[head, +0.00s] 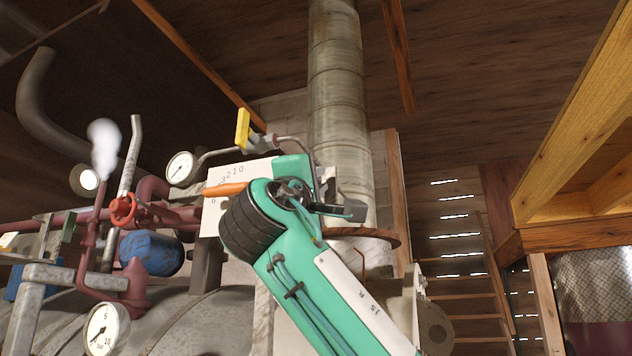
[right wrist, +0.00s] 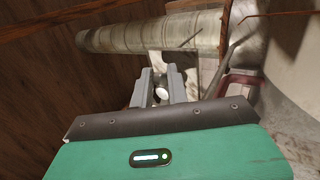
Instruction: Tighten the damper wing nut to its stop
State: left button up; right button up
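My right gripper (head: 342,207) is raised beside the flue pipe (head: 337,85), in front of a white numbered plate (head: 240,172). An orange handle (head: 226,189) lies across that plate. My arm hides the handle's right end, and I cannot make out the wing nut in the head view. In the right wrist view, the two grey fingers of the gripper (right wrist: 159,87) stand apart. A small pale round piece (right wrist: 161,93) with a darker part shows between them and may be the wing nut. I cannot tell whether the fingers touch it. My left gripper is out of view.
Pressure gauges (head: 106,328), red pipes and a red valve wheel (head: 123,209) crowd the left. A thin pipe with a yellow handle (head: 242,128) runs above the plate. A yellow wooden beam (head: 575,110) stands at the right.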

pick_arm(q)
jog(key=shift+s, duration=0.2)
pick_arm(e)
jog(key=shift+o, duration=0.8)
jog(key=shift+f, duration=0.1)
